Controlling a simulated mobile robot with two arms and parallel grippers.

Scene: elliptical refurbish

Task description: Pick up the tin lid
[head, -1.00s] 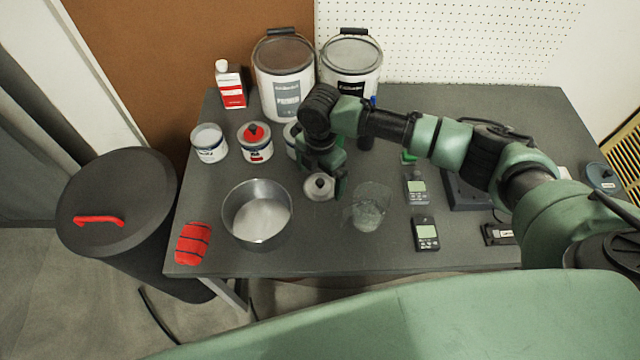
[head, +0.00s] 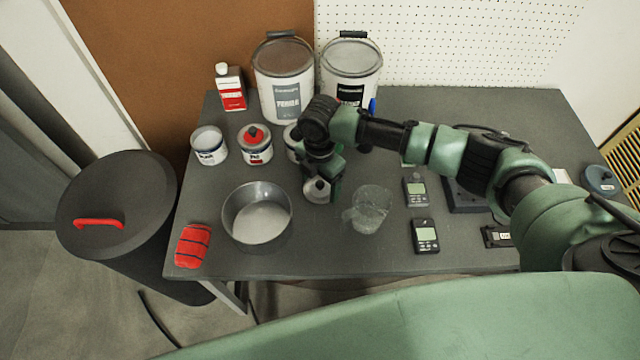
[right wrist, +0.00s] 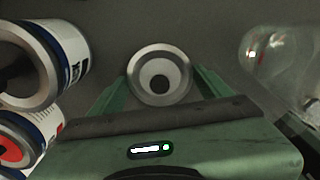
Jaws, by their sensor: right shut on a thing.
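The tin lid (head: 313,194) is a round, silver-grey disc with a knob, between the metal bowl and the glass jug in the head view. In the right wrist view the lid (right wrist: 160,61) sits between the two green fingers, its dark-centred knob facing the camera. My right gripper (head: 322,188) is shut on the lid from the far side; its fingers also show in the right wrist view (right wrist: 160,88). Whether the lid touches the table is hard to tell. My left gripper is not in view.
A metal bowl (head: 257,235) stands left of the lid and a clear glass jug (head: 370,210) right of it. Several tins (head: 208,147) stand behind, one partly hidden by my arm. Meters (head: 425,236) lie to the right, a red folded item (head: 193,246) front left.

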